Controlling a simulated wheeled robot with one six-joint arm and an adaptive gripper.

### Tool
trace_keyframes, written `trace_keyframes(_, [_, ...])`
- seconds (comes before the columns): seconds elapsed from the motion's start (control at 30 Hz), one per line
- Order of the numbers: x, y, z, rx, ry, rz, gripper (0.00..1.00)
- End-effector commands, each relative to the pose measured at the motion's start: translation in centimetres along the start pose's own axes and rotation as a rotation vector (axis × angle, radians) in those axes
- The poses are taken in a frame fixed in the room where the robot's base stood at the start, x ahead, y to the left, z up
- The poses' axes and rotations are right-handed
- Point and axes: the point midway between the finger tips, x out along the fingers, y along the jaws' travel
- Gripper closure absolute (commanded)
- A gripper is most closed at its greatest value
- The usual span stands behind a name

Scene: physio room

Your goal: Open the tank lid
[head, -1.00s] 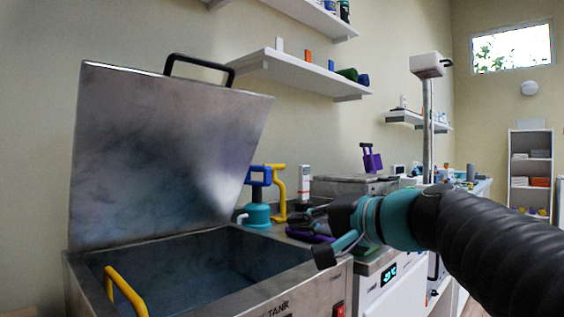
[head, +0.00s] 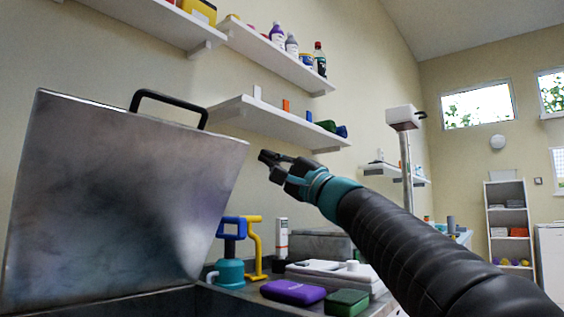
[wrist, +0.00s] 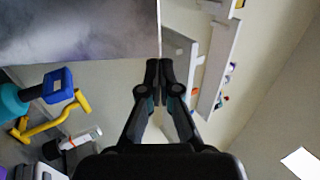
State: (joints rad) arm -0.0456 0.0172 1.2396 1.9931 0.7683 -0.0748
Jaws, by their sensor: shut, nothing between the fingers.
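The tank lid (head: 110,195) is a large grey metal panel with a black handle (head: 170,105) on its top edge. It stands raised, nearly upright, at the left in the head view. The tank (head: 170,303) below it shows only as a strip of rim at the bottom. My gripper (head: 264,157) is to the right of the lid's upper right corner, apart from the handle, and is shut and empty. In the wrist view the closed fingertips (wrist: 159,65) appear close to the lid's edge (wrist: 80,28); I cannot tell if they touch.
A wall shelf (head: 270,122) runs behind my gripper. A post with a white head (head: 402,118) rises further right.

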Motion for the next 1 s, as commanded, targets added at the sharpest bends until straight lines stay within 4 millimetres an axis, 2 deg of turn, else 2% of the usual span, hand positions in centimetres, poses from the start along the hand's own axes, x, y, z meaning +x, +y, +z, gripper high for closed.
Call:
trace_keyframes(0.03, [1.3, -0.2, 0.1, 0.002, -0.003, 0.001, 1.0])
trace_keyframes(0.2, [4.4, -0.1, 0.2, 0.002, -0.004, 0.001, 1.0])
trace_keyframes(0.4, [7.0, -0.1, 0.2, 0.001, -0.004, 0.001, 1.0])
trace_keyframes(0.6, [8.0, 0.0, 0.2, 0.001, -0.002, 0.001, 1.0])
trace_keyframes(1.0, [8.2, -0.1, -0.1, -0.001, 0.001, 0.001, 1.0])
